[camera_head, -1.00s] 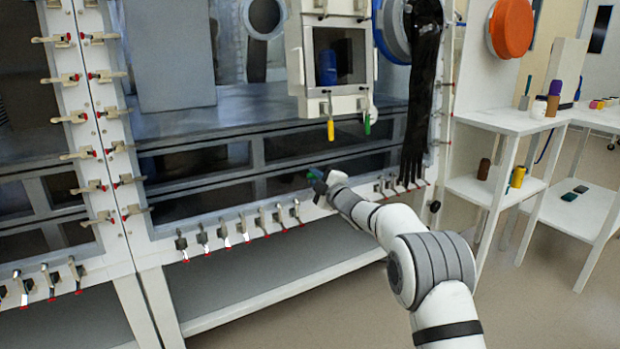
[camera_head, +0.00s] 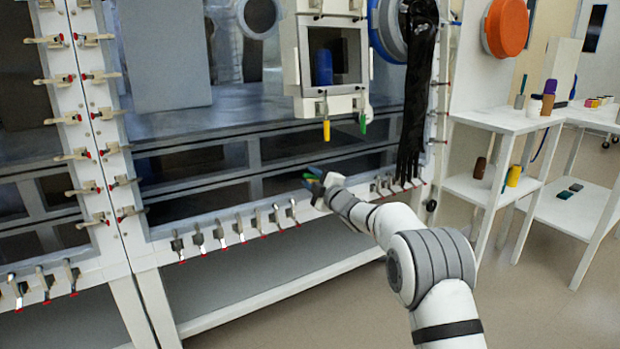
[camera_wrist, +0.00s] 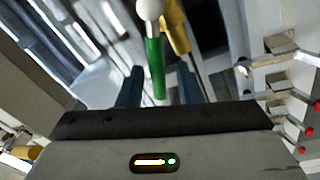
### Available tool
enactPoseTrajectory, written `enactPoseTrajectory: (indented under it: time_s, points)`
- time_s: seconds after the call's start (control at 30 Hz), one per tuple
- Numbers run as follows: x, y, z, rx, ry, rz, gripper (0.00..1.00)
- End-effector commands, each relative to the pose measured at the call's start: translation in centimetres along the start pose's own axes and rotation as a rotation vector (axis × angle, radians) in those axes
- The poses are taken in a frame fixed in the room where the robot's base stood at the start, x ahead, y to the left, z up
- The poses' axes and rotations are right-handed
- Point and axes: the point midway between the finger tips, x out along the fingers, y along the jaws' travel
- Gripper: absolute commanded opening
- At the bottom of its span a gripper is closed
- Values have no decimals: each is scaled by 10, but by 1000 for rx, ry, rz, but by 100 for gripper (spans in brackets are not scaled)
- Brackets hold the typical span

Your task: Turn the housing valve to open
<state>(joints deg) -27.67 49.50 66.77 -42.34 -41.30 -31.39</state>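A green handle (camera_head: 363,123) and a yellow handle (camera_head: 326,130) hang below the small windowed housing on the glovebox front. Which of them is the housing valve is not marked in view. In the wrist view the green handle (camera_wrist: 155,66) has a pale round top and lines up with the gap between my fingers; the yellow handle (camera_wrist: 176,28) is just behind and to its right. My gripper (camera_head: 313,178) is open and empty, below the handles and apart from them in the head view. Its two blue fingers (camera_wrist: 158,88) are spread in the wrist view.
The housing (camera_head: 336,55) has a blue bottle (camera_head: 323,67) behind its window. A black glove (camera_head: 416,100) hangs to the right. Several clamps (camera_head: 240,228) line the glovebox's lower edge near my arm. A white shelf (camera_head: 507,120) with jars stands at the right.

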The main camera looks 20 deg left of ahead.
Motion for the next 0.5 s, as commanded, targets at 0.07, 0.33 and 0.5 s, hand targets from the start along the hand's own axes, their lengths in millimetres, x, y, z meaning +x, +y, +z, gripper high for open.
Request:
enactPoseTrajectory:
  time_s: [0.07,0.33,0.5]
  points:
    - [-10,2,0,2,-1,0,33]
    - [-48,2,1,1,-2,-1,33]
    - [-64,1,2,1,-3,-1,33]
